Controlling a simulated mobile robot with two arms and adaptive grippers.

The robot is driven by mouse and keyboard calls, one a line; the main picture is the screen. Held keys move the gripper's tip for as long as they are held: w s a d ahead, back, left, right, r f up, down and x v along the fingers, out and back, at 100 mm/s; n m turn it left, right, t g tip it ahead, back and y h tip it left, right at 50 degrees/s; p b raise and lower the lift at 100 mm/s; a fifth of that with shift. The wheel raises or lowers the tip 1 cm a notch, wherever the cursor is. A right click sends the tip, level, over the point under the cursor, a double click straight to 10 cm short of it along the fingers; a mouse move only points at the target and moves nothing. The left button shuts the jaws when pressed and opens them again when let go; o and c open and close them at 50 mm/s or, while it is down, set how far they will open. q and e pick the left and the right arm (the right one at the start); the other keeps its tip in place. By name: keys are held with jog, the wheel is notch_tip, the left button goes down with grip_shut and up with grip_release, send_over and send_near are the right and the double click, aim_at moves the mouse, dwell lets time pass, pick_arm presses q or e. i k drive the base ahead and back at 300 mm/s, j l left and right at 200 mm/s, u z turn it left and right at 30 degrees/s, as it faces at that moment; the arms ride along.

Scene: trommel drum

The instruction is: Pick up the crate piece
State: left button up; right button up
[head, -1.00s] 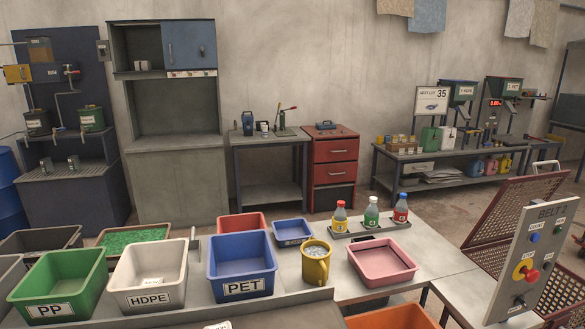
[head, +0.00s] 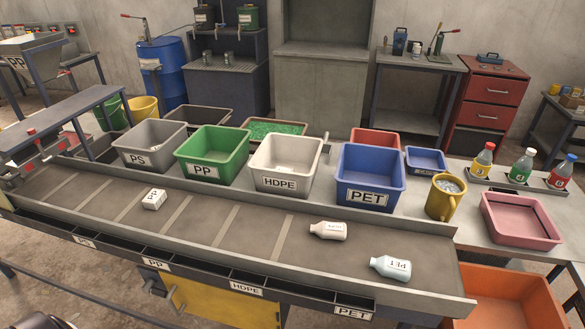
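A small white block-like piece with dark lettering (head: 153,199) lies on the grey conveyor belt (head: 100,205), left of the middle; it may be the crate piece, but its label is too small to read. A whitish bottle (head: 328,230) and a pale blue bottle marked PET (head: 390,267) lie on their sides farther right on the belt.
Grey PS (head: 150,160), green PP (head: 212,170), white HDPE (head: 285,183) and blue PET (head: 370,197) bins line the belt's far side. A yellow mug (head: 445,197), pink tray (head: 520,238) and orange crate (head: 500,280) are at right. Much of the belt is bare.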

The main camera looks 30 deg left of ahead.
aim_at(155, 199)
jog(key=u, duration=1.85)
